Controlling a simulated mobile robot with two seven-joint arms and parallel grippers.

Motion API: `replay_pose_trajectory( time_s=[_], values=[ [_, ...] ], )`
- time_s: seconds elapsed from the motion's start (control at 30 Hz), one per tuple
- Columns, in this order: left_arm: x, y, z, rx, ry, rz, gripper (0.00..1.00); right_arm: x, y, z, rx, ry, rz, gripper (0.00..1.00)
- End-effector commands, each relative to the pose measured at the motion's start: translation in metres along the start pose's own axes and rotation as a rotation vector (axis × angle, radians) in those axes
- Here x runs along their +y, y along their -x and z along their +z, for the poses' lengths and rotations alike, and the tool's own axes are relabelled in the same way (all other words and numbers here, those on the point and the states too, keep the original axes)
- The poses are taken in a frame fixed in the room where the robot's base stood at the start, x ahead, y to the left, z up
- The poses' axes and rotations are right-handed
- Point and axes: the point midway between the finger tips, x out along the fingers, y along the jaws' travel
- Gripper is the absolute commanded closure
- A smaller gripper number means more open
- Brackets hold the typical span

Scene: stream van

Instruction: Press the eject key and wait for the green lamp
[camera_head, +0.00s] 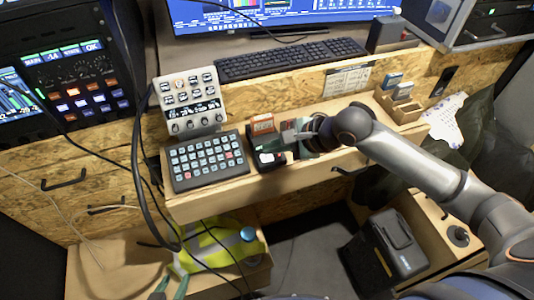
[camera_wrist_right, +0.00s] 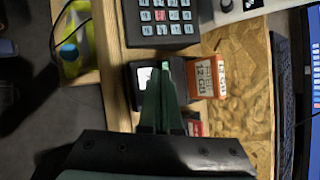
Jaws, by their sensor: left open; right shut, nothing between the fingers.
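A small black reader (camera_head: 266,166) sits on the wooden shelf, right of the keypad. It has a white patch on top, with a bit of red beside it in the head view. In the right wrist view the reader (camera_wrist_right: 137,97) lies at the fingertips. My right gripper (camera_head: 286,143) is shut and empty, its green fingers over the reader; whether they touch it I cannot tell. A bright green spot shows at the tips in the wrist view; I cannot tell lamp from fingertip. The eject key is not clearly seen. My left gripper (camera_head: 171,290) is open and empty, low at the bottom edge.
A keypad (camera_head: 206,161) lies left of the reader, and a white control panel (camera_head: 190,103) stands behind it. An orange labelled box (camera_wrist_right: 206,77) stands close beside the reader. A wooden card holder (camera_head: 403,108) is at the right. Black cables hang at the left.

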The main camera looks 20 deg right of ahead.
Motion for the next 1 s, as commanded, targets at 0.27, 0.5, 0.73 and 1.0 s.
replay_pose_trajectory(
  time_s=[0.27, 0.5, 0.73, 1.0],
  values=[
    [0.0003, 0.0030, -0.0051, 0.003, -0.001, 0.000, 0.50, 0.0022, -0.0028, -0.0018, 0.000, 0.002, 0.000, 1.00],
    [0.0003, 0.0032, -0.0051, 0.003, -0.001, 0.000, 0.50, 0.0022, -0.0029, -0.0019, 0.000, 0.001, 0.000, 1.00],
    [0.0005, 0.0042, -0.0061, 0.002, 0.000, 0.000, 0.50, 0.0032, -0.0044, -0.0029, -0.001, 0.000, 0.000, 1.00],
    [0.0006, 0.0055, -0.0068, 0.001, 0.000, 0.000, 0.50, 0.0048, -0.0067, -0.0045, -0.001, 0.000, 0.000, 1.00]
  ],
)
